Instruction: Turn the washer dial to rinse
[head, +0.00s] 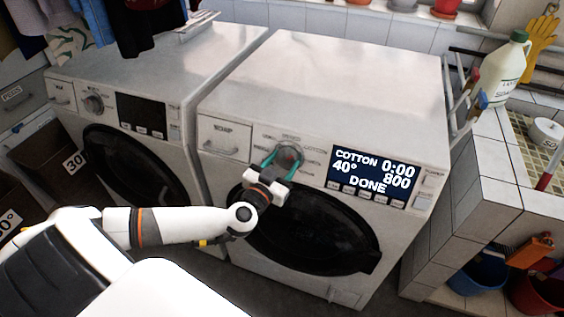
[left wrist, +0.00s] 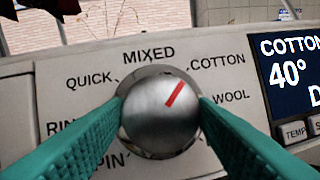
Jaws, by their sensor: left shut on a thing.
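The washer dial (head: 290,153) is a round silver knob on the right washer's front panel (head: 318,170). In the left wrist view the dial (left wrist: 155,118) has a red mark pointing up and right, toward COTTON. Labels MIXED, QUICK, WOOL and partly hidden RIN and PIN stand around it. RIN (left wrist: 62,126) is at the left, partly behind a finger. My left gripper (head: 284,161) has its teal fingers on both sides of the dial, shut on it. My right gripper is not in view.
The washer display (head: 372,180) reads COTTON, 40°, 0:00, 800 and DONE. A second washer (head: 150,85) stands to the left. A tiled ledge (head: 490,160) with a white jug (head: 505,70) is at the right. Clothes hang at the upper left.

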